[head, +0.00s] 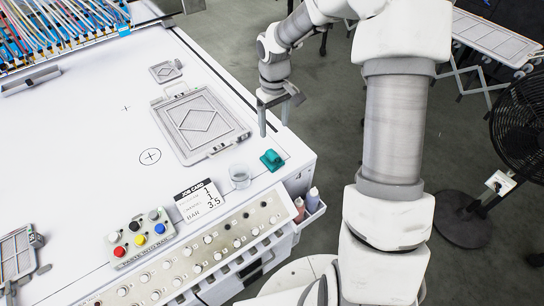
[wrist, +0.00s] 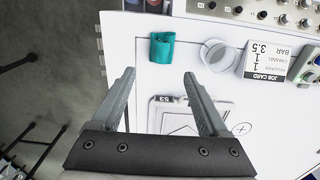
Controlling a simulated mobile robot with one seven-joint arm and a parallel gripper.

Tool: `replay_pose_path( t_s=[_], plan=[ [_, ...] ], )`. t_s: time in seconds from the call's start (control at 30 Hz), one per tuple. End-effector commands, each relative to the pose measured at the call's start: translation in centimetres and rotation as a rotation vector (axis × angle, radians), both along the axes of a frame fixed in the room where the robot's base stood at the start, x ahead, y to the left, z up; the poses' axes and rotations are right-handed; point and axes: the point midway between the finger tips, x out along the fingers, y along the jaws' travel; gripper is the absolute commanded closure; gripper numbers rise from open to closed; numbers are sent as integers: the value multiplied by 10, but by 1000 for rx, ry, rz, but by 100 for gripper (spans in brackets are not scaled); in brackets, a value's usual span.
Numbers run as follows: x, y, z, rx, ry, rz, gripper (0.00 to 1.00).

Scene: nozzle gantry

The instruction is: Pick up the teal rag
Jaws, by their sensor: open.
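The teal rag (head: 272,160) lies crumpled on the white table (head: 100,140) near its right corner, beside a clear cup (head: 240,177). In the wrist view the rag (wrist: 162,47) shows at the top, beyond my fingertips and roughly between their lines. My gripper (head: 273,118) is above the table's right edge, farther back than the rag, with its fingers pointing down. In the wrist view my gripper (wrist: 158,76) has its two fingers wide apart with nothing between them. The rag is fully visible and apart from the fingers.
A grey frame with a diamond pattern (head: 200,124) lies left of the rag. A job card (head: 201,201) and a button box (head: 141,236) stand near the control panel (head: 200,252). Bottles (head: 312,198) hang at the table's side. A black fan (head: 520,130) stands at right.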

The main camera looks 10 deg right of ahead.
Motion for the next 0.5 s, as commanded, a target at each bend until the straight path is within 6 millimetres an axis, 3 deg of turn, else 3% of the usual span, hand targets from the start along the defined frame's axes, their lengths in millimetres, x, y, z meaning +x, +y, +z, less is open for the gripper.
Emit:
replay_pose_path(
  t_s=[0.23,0.5],
  plan=[
    [-1,1,-53,1,4,0,22],
    [0,1,-76,0,0,0,22]
  ],
)
